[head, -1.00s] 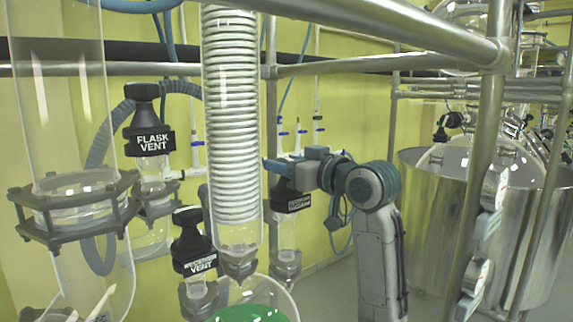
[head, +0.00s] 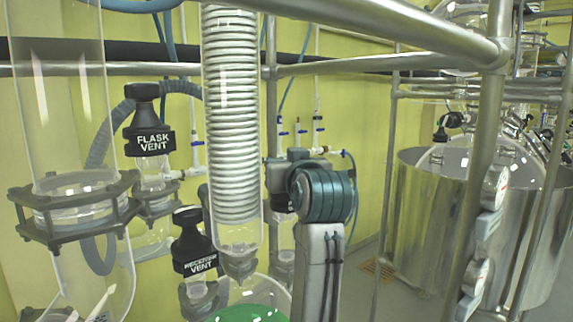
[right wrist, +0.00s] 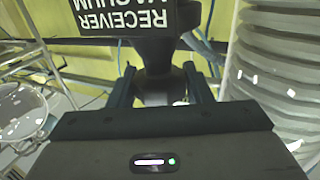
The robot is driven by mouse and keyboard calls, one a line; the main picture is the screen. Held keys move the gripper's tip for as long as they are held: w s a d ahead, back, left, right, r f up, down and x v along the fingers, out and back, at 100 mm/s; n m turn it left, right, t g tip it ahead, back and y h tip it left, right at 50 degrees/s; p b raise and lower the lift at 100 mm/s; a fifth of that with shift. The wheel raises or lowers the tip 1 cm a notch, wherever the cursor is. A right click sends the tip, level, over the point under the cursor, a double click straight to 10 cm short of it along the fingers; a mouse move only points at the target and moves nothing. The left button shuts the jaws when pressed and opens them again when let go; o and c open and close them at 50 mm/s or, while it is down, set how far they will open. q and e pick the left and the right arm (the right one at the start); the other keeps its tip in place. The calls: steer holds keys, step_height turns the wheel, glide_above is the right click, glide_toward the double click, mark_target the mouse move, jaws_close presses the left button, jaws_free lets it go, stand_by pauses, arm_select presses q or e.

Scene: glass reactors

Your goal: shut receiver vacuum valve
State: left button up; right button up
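The receiver vacuum valve's black label (right wrist: 125,18) shows upside down at the top of the right wrist view. Its narrower black body (right wrist: 160,70) hangs below the label, between the two blue-grey fingers of my right gripper (right wrist: 160,88). The fingers straddle the body, with a visible gap beside it near the tips, so the gripper looks open. My left gripper is not in view.
The flask vent (head: 151,140) and receiver vent (head: 193,252) are black-capped valves left of the coil. Metal frame bars (head: 400,20) cross above and to the right of my arm. A steel vessel (head: 420,220) stands at right.

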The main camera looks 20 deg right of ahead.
steer(key=shift+o, duration=1.4)
steer(key=shift+y, duration=0.3)
steer(key=shift+n+y, duration=0.8)
steer(key=shift+y, duration=0.2)
steer(key=y, duration=0.1)
steer(key=n+y, duration=0.2)
steer(key=shift+d+g, duration=0.25)
steer(key=shift+g, duration=0.05)
steer(key=shift+a+n+g+y, duration=0.2)
steer(key=shift+n+g+y, duration=0.6)
steer(key=shift+n+y, duration=0.95)
steer(key=shift+m+y, duration=0.35)
steer(key=c, duration=0.8)
steer(key=shift+o, duration=0.2)
steer(key=m+t+h, duration=0.1)
steer(key=m+h, duration=0.1)
steer(key=h, duration=0.1)
steer(key=m+t+h, duration=0.1)
steer(key=m+h, duration=0.1)
steer(key=h, duration=0.1)
steer(key=shift+a, duration=0.15)
steer(key=shift+m+h, duration=1.2)
steer(key=shift+h, duration=0.7)
